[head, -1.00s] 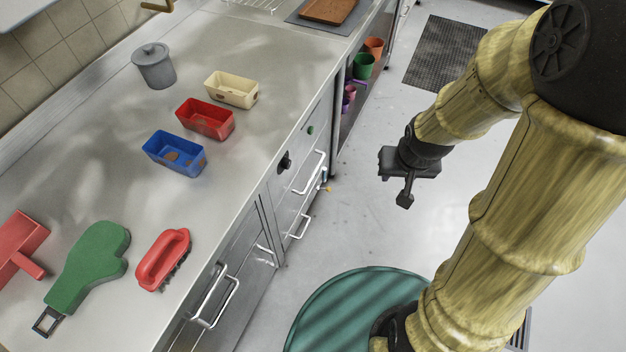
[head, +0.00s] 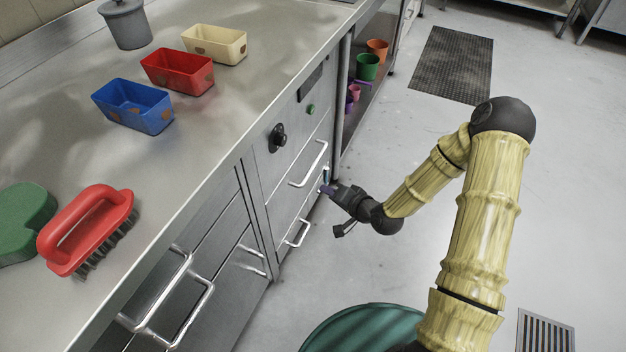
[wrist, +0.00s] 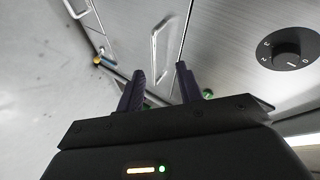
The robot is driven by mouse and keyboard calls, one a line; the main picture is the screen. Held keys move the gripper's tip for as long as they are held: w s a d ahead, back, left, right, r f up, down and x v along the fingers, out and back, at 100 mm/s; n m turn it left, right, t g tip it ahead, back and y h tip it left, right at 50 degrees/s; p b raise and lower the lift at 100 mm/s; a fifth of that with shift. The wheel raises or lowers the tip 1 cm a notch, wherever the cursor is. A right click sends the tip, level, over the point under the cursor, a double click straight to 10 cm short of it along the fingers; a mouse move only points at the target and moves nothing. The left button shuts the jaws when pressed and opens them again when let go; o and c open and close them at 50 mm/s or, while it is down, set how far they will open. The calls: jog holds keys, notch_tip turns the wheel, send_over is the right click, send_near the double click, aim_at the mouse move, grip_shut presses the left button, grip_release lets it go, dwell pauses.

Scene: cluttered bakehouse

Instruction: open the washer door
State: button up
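The washer front (head: 285,175) appears to be the steel panel under the counter with a black knob (head: 278,137) and a green button (head: 310,109). A bar handle (head: 308,165) sits below the knob, with a second bar handle (head: 298,235) lower down. In the wrist view the upper handle (wrist: 160,45) lies ahead, roughly between the fingers, and the knob (wrist: 290,50) is at right. My gripper (head: 327,190) is close to the front, just right of the upper handle. Its fingers (wrist: 160,78) are apart with nothing between them. The door looks shut.
Drawers with handles (head: 185,300) are left of the washer. An open shelf with pots (head: 367,66) stands beyond it. The counter holds a blue tin (head: 133,106), a red tin (head: 177,71) and a red brush (head: 88,230). The floor (head: 400,150) to the right is clear.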

aim_at(313, 165)
jog(key=w+f+m+t+b, duration=0.3)
jog(key=f+m+t+b, duration=0.6)
jog(key=f+m+b, duration=0.2)
jog(key=shift+d+f+b, duration=0.15)
jog(key=shift+f+b, duration=0.35)
jog(key=shift+w, duration=0.1)
jog(key=b+x, duration=0.2)
jog(key=x, duration=0.3)
jog(key=b+x, duration=0.1)
jog(key=x, duration=0.5)
jog(key=b+x, duration=0.2)
jog(key=x, duration=0.3)
jog(key=shift+w+f+b, duration=0.3)
jog(key=shift+w+b, duration=0.05)
jog(key=shift+w, duration=0.1)
jog(key=shift+w+a+r, duration=0.1)
jog(key=shift+w+a, duration=0.1)
jog(key=shift+w, duration=0.1)
jog(key=shift+s, duration=0.1)
grip_shut()
